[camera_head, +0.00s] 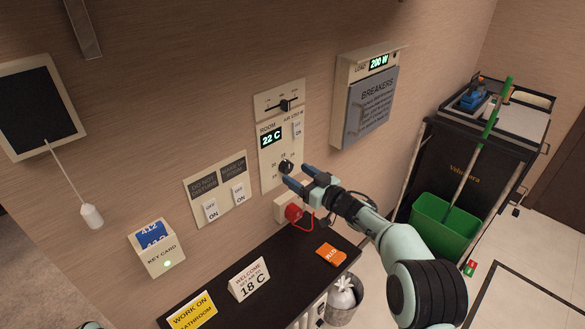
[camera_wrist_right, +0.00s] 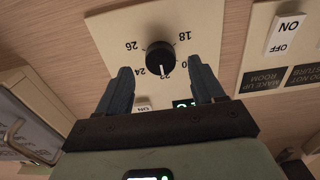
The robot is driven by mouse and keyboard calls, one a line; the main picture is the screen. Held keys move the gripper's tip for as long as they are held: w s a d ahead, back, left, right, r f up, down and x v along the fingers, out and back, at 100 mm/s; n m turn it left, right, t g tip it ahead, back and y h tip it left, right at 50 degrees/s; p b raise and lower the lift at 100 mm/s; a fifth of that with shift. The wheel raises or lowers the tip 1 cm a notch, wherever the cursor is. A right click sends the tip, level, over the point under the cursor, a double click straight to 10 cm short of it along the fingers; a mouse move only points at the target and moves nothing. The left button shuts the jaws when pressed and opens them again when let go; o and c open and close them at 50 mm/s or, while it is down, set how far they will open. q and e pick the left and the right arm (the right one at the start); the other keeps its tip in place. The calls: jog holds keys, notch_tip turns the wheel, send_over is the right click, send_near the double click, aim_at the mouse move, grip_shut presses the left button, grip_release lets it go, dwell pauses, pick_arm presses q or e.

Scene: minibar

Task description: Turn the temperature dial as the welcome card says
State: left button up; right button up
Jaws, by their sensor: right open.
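The temperature dial (camera_head: 286,166) is a round black knob on the white room panel (camera_head: 269,178). The panel's display (camera_head: 271,138) reads 22 C. The dial also shows in the right wrist view (camera_wrist_right: 160,58), upside down, with its white mark pointing to the 22 side of the scale; 18 and 26 are readable. The welcome card (camera_head: 249,278) stands on the dark counter and reads 18 C. My right gripper (camera_head: 300,176) is open in front of the dial. In the wrist view its fingers (camera_wrist_right: 162,82) flank the dial with gaps. My left gripper is not clearly seen.
A cart (camera_head: 470,150) stands at right.

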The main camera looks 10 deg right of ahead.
aim_at(289, 169)
pick_arm(q)
jog(key=shift+w+r+p, duration=0.3)
jog(key=shift+w+r, duration=0.15)
jog(key=shift+r, duration=0.15)
pick_arm(e)
jog(key=shift+x, duration=1.5)
jog(key=shift+c, duration=0.4)
jog(key=c, duration=1)
